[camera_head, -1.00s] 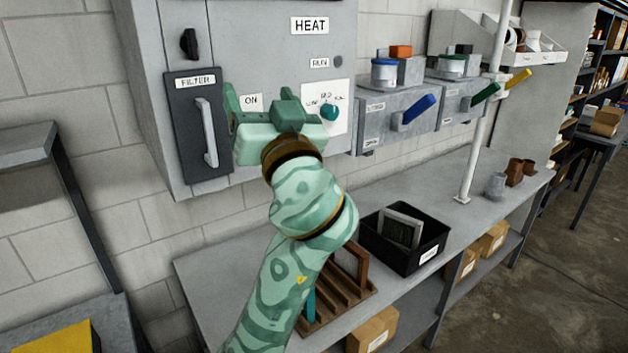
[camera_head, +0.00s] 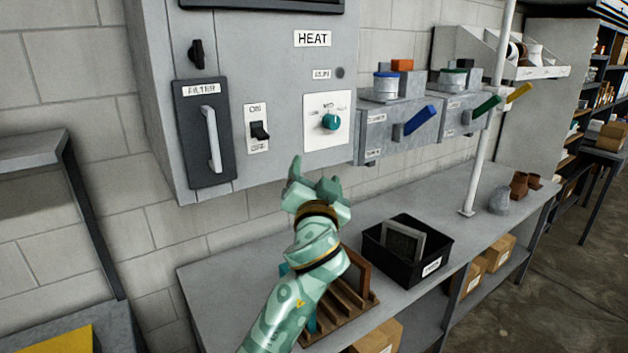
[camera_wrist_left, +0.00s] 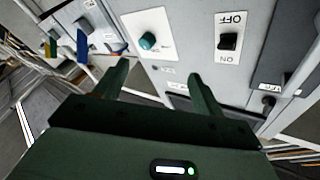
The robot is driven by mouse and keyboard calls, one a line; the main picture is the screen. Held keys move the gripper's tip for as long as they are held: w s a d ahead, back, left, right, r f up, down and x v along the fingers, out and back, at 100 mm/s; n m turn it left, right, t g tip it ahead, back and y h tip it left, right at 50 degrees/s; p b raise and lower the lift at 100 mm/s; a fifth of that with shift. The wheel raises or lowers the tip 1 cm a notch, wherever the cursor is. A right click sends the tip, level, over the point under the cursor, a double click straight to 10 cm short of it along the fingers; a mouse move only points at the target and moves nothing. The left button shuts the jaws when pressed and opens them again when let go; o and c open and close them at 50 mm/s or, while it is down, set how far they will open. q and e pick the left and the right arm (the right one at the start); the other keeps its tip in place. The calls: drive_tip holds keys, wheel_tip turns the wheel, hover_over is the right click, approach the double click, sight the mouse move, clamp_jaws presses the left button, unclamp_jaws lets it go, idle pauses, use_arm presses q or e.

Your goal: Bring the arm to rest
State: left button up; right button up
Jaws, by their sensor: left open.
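My left gripper (camera_head: 314,172) is open and empty, with its two green fingers apart, below the grey heater cabinet (camera_head: 240,60) and above the bench. It stands clear of the cabinet's controls. In the left wrist view its fingers (camera_wrist_left: 158,82) point toward the cabinet face. The black ON/OFF switch (camera_head: 260,131) and the teal dial (camera_head: 329,122) are in plain sight above it. They also show in the left wrist view as the switch (camera_wrist_left: 228,41) and the dial (camera_wrist_left: 148,41). My right gripper is in neither view.
A grey workbench (camera_head: 225,285) runs under the cabinet, with a black bin (camera_head: 408,270) and a wooden rack (camera_head: 350,305) close to my arm. Duct boxes with blue (camera_head: 420,120) and green (camera_head: 486,108) levers jut from the wall. A white pole (camera_head: 486,130) stands further right.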

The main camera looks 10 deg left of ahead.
use_arm(q)
drive_tip(key=shift+f, duration=0.1)
